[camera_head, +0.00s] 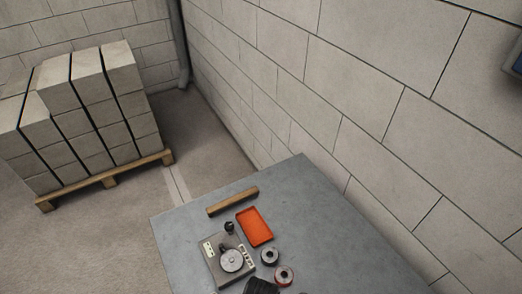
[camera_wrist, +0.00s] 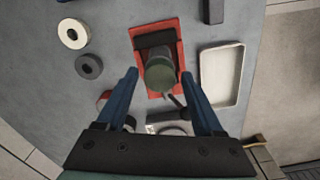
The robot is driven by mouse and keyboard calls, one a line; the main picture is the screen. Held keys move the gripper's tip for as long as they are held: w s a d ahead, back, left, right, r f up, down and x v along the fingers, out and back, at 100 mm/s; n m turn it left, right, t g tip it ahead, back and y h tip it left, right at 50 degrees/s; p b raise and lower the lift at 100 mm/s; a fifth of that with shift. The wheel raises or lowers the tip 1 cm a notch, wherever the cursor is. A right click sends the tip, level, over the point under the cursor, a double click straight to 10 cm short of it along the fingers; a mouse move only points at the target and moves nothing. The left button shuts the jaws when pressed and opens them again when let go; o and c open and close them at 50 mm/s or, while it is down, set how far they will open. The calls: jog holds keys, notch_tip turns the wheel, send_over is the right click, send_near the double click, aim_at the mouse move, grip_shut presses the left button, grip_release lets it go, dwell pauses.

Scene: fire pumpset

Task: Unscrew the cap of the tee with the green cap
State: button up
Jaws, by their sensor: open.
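In the wrist view, a tee with a dull green round cap (camera_wrist: 161,76) stands on a red base plate (camera_wrist: 142,34). The cap faces the camera and hides much of the tee's body; a dark block (camera_wrist: 155,39) shows just behind it. My gripper (camera_wrist: 159,74) is open, with one blue finger on each side of the cap and gaps between. I cannot tell how far above the cap the fingertips are. The tee and my gripper cannot be made out clearly in the head view.
In the wrist view, a white tray (camera_wrist: 237,75) lies right, a dark bar (camera_wrist: 213,12) above, and pale (camera_wrist: 72,33) and dark (camera_wrist: 88,67) rings left. In the head view, the table (camera_head: 180,228) holds an orange tray (camera_head: 254,227) and a wooden strip (camera_head: 232,201), beside a block wall.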

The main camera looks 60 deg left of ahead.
jog(key=m+p, duration=0.1)
jog(key=m, duration=0.3)
jog(key=shift+m, duration=0.4)
jog(key=m, duration=0.4)
jog(key=shift+m+p, duration=0.3)
jog(key=shift+m, duration=0.1)
jog(key=m, duration=0.4)
jog(key=shift+m, duration=0.4)
jog(key=m, duration=0.5)
jog(key=shift+p, duration=0.35)
grip_shut()
jog(key=n+p, duration=0.1)
jog(key=n, duration=0.1)
jog(key=shift+n, duration=1.3)
